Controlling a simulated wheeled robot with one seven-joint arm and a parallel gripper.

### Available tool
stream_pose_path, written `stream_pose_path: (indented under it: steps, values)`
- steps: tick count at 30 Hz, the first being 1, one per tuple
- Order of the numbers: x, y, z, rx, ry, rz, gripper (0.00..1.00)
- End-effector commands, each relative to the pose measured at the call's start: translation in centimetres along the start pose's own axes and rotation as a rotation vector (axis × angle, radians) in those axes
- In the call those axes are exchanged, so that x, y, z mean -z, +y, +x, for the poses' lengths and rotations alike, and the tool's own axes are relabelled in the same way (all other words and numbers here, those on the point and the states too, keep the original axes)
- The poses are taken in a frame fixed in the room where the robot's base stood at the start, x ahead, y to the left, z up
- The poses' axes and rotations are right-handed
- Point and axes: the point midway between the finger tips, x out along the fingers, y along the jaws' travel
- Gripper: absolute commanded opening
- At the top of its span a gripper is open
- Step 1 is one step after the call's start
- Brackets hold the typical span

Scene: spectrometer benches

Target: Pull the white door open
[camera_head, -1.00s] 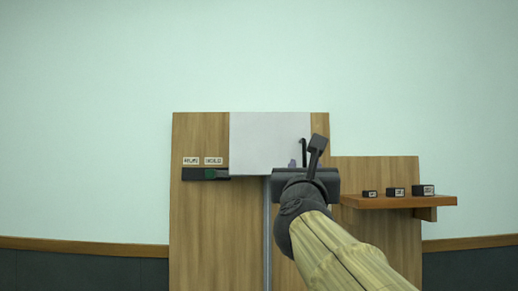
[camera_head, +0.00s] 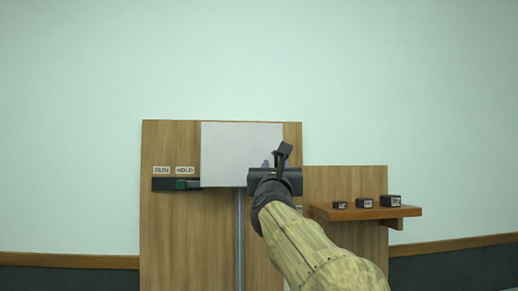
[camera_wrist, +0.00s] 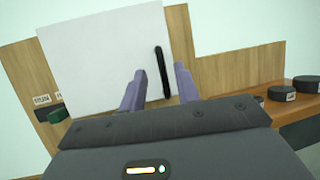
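The white door (camera_head: 240,150) is a flat panel on the wooden board, and it looks closed. It also shows in the wrist view (camera_wrist: 95,60). Its black bar handle (camera_wrist: 162,72) stands upright near the panel's right edge in the wrist view. In the head view my gripper and wrist cover the handle. My gripper (camera_wrist: 160,78) has two purple fingers spread apart, one on each side of the handle's lower part in the picture. No contact with the handle can be made out. In the head view my gripper (camera_head: 268,163) is in front of the door's lower right.
A green slider (camera_head: 187,184) sits in a dark track left of the door, under RUN and HOLD labels (camera_head: 173,170). A grey vertical strip (camera_head: 239,235) runs below the door.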

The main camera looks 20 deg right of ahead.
Motion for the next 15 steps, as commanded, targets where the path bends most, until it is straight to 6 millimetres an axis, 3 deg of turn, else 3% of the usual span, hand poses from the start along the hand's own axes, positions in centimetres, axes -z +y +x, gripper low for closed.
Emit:
stream_pose_path:
  steps: [1, 9, 15]
  values:
    - [-0.4, 0.0, 1.2, 0.000, 0.002, -0.001, 0.32]
    - [-0.4, 0.0, 5.2, 0.001, 0.001, -0.001, 0.32]
    - [-0.1, 0.0, 6.8, 0.000, 0.000, 0.000, 0.32]
